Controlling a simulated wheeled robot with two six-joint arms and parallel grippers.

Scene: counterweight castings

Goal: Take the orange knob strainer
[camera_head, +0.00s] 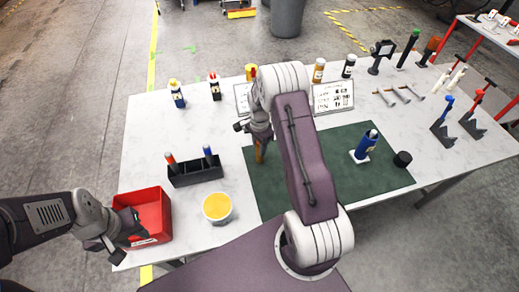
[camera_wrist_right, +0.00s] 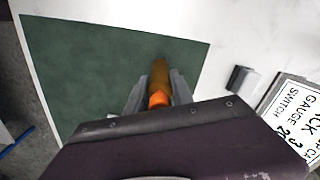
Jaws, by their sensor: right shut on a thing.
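The orange knob strainer (camera_head: 260,152) shows as an orange-brown piece under my right gripper (camera_head: 260,135), at the left part of the green mat (camera_head: 350,195). In the right wrist view, the strainer (camera_wrist_right: 159,82) has a brown far part and a bright orange near part. It sits between the two fingers of my right gripper (camera_wrist_right: 157,95), which is shut on it. I cannot tell whether it touches the mat. My left gripper (camera_head: 118,240) is at the lower left, beside and partly over the red bin; its finger opening is unclear.
A black holder (camera_head: 195,172) with red and blue handles and a yellow-filled tub (camera_head: 217,207) stand left of the mat. A blue bottle (camera_head: 366,145) and a black cap (camera_head: 402,159) are at its right. The red bin (camera_head: 152,212) is at the table's left edge. Bottles and stands line the back.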

